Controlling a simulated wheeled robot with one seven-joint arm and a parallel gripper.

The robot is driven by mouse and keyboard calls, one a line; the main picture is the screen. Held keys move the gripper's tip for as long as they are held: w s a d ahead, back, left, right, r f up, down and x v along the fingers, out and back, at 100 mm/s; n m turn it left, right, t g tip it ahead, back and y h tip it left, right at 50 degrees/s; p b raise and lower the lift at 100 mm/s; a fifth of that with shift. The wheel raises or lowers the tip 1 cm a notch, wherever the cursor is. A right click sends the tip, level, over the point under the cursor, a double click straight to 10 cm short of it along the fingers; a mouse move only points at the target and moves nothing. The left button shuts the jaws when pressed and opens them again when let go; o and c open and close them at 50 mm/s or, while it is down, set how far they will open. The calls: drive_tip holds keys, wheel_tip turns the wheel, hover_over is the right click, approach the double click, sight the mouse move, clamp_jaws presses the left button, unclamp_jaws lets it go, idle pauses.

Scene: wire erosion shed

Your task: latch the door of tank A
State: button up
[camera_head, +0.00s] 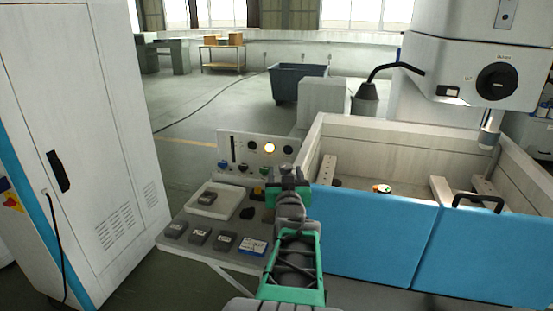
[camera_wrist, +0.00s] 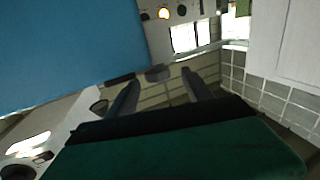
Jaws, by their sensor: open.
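The tank (camera_head: 340,135) is a pale open-topped box at the right with a blue front in two panels. The left blue panel (camera_head: 370,235) and right blue panel (camera_head: 485,250) meet at a vertical seam. A black handle (camera_head: 478,199) sits at the right panel's top edge. I cannot read a tank letter or make out a latch. My gripper (camera_head: 287,177) is open and empty, left of the left panel and above the control desk. In the wrist view its two fingers (camera_wrist: 160,78) are apart, and a large blue surface (camera_wrist: 70,45) fills the upper left.
The control desk (camera_head: 195,222) with grey boxes and a white tray (camera_head: 222,200) lies left of my gripper. An upright panel with a lit lamp (camera_head: 269,147) stands behind it. A white cabinet (camera_head: 85,120) bounds the left. A machine head (camera_head: 480,70) overhangs the tank.

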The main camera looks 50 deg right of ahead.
drive_tip(key=p+x, duration=0.2)
drive_tip(key=x, duration=0.5)
drive_tip(key=shift+s+d, duration=0.1)
drive_tip(key=shift+d, duration=0.05)
drive_tip(key=shift+c, duration=0.3)
